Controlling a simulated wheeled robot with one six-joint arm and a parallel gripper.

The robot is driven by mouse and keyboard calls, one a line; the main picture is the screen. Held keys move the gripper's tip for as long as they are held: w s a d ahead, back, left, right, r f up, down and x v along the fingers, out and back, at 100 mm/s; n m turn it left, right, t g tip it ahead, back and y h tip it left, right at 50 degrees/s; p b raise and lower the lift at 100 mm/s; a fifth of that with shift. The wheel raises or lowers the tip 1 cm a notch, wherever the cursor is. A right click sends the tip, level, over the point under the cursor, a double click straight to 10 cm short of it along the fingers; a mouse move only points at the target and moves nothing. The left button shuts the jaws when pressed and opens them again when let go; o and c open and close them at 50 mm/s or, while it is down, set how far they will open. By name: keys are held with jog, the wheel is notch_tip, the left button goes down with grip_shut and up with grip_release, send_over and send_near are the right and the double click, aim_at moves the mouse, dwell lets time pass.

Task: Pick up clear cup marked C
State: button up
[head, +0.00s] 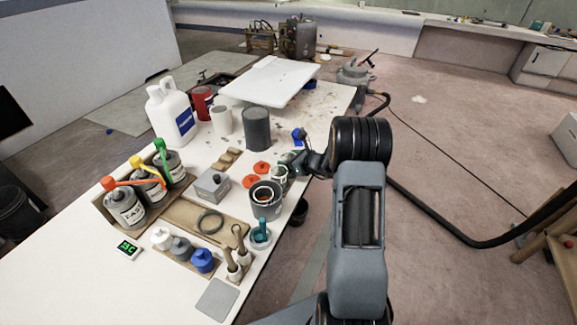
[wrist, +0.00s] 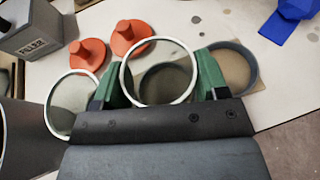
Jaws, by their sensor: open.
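Several round cups stand at the table's right edge. In the wrist view, a clear cup with a white rim (wrist: 133,93) is between the two green fingers of my gripper (wrist: 160,80). The fingers are apart, one on each side of it; I cannot tell whether they touch it. A second white-rimmed clear cup (wrist: 71,128) is left of the fingers, and a grey-rimmed cup (wrist: 251,84) is at the right. No letter C is readable on any of them. In the head view, my gripper (head: 291,168) is low at the cups, partly hidden by my arm.
Two orange-red knobbed lids (wrist: 85,52) lie just beyond the cups. A grey block marked FILLER (wrist: 30,30) and a large dark grey can (wrist: 22,135) stand left. A blue object (wrist: 288,18) is at the upper right. A tall grey cylinder (head: 256,130) stands behind.

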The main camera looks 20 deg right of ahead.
jog(key=shift+w+a+f, duration=0.1)
jog(key=shift+w+a, duration=0.05)
jog(key=shift+w, duration=0.15)
jog(key=c, duration=0.5)
jog(key=shift+c, duration=0.2)
